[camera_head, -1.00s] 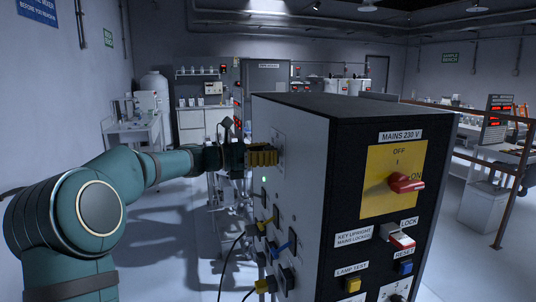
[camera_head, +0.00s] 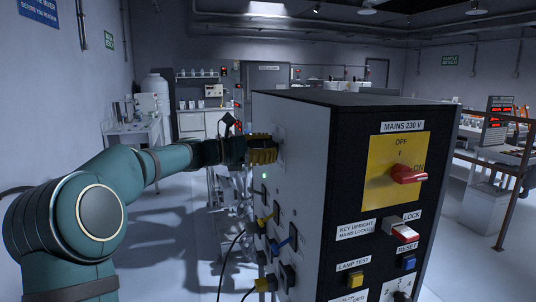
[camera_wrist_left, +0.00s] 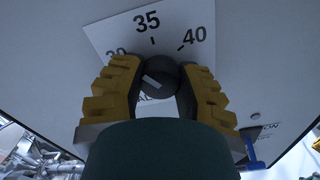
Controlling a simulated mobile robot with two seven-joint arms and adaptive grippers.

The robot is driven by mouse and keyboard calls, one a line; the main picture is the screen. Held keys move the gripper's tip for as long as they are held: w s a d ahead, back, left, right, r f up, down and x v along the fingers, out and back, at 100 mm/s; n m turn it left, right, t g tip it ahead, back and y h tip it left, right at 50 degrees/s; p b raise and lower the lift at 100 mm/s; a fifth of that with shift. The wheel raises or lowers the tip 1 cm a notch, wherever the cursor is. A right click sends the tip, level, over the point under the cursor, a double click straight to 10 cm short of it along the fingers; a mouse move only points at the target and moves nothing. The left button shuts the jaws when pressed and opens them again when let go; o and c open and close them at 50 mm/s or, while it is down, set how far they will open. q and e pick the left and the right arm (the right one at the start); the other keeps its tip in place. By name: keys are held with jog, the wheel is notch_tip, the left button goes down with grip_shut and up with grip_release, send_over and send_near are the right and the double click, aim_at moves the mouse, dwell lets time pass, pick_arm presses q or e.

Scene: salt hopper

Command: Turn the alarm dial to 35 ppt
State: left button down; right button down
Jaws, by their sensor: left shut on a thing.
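The alarm dial (camera_wrist_left: 160,78) is a dark round knob with a white pointer line, seen in the left wrist view. It sits on a white scale plate (camera_wrist_left: 105,38) marked 30, 35 and 40. 35 is at the top middle. The pointer line lies slanted, its upper end toward the left, and is not in line with the 35 tick. My left gripper (camera_wrist_left: 155,92) has its yellow fingers shut on the dial, one at each side. In the head view my left gripper (camera_head: 264,150) is at the cabinet's left side and hides the dial.
The cabinet (camera_head: 305,190) carries a red mains switch (camera_head: 408,174) and buttons on its front. Below my gripper, plugs and cables (camera_head: 265,284) stick out of its side. A bench (camera_head: 132,128) stands at the back left. A railing (camera_head: 515,185) runs at the right.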

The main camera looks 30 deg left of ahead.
pick_arm(q)
jog(key=m+b, duration=0.1)
jog(key=m, duration=0.2)
jog(key=shift+f+b, duration=0.2)
jog(key=shift+b, duration=0.15)
jog(key=shift+r+m+b, duration=0.15)
jog(key=shift+m+b, duration=1.1)
jog(key=shift+m, duration=0.75)
jog(key=c, duration=0.6)
grip_release()
jog(key=v, duration=1.2)
